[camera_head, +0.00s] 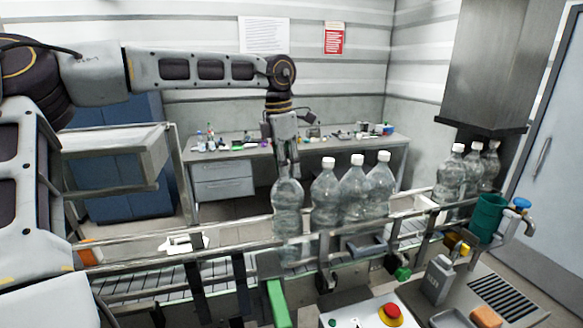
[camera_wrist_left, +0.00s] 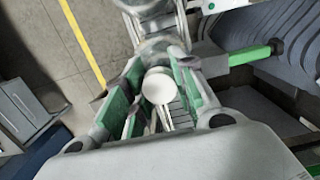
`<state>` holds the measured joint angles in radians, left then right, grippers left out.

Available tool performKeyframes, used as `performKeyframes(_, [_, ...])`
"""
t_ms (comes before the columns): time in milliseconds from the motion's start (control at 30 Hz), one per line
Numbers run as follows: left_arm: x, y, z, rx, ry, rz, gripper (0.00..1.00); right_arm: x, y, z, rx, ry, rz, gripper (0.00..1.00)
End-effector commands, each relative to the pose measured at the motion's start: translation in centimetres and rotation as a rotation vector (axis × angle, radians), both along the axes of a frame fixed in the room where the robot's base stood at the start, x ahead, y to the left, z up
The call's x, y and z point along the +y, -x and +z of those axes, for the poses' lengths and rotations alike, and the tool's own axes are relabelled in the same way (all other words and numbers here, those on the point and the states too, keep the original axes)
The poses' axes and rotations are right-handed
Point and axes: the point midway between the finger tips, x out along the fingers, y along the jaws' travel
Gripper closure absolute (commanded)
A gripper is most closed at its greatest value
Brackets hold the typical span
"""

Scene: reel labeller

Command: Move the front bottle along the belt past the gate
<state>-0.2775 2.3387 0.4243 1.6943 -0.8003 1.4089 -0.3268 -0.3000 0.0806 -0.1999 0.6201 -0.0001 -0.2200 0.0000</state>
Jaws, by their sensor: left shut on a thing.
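A clear bottle (camera_head: 287,208) stands upright on the conveyor belt (camera_head: 150,280) at the left end of a row of clear bottles. My left gripper (camera_head: 287,165) comes down from above and is shut on the top of this bottle. In the left wrist view, the bottle's white cap (camera_wrist_left: 158,88) shows between the green-padded fingers. Several white-capped bottles stand close to its right, the nearest one (camera_head: 325,195) almost beside it. I cannot tell which part is the gate. My right gripper is not in view.
Metal guide rails (camera_head: 140,262) run along the belt, whose left stretch holds no bottles. More bottles (camera_head: 452,180) stand at the far right near a green cup (camera_head: 488,218). A control panel with a red button (camera_head: 391,313) is in front. A cluttered bench (camera_head: 225,155) stands behind.

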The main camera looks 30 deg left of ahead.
Motion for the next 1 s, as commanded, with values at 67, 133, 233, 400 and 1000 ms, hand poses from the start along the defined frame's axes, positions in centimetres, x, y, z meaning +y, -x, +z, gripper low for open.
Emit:
performKeyframes(67, [0.2, 0.2, 0.3, -0.008, 0.001, -0.001, 1.0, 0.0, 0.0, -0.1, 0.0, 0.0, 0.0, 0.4])
performKeyframes(133, [0.3, 0.4, 0.3, -0.008, 0.001, -0.001, 1.0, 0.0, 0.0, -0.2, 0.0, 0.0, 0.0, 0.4])
performKeyframes(233, [0.6, 0.7, 0.3, -0.009, 0.001, 0.0, 1.0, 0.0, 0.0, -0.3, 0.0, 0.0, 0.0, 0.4])
performKeyframes(400, [1.1, 1.3, 0.3, -0.007, 0.001, -0.001, 1.0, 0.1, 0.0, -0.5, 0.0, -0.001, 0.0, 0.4])
performKeyframes(1000, [2.7, 3.2, 0.3, -0.009, 0.001, 0.0, 1.0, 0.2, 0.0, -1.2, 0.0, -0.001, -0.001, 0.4])
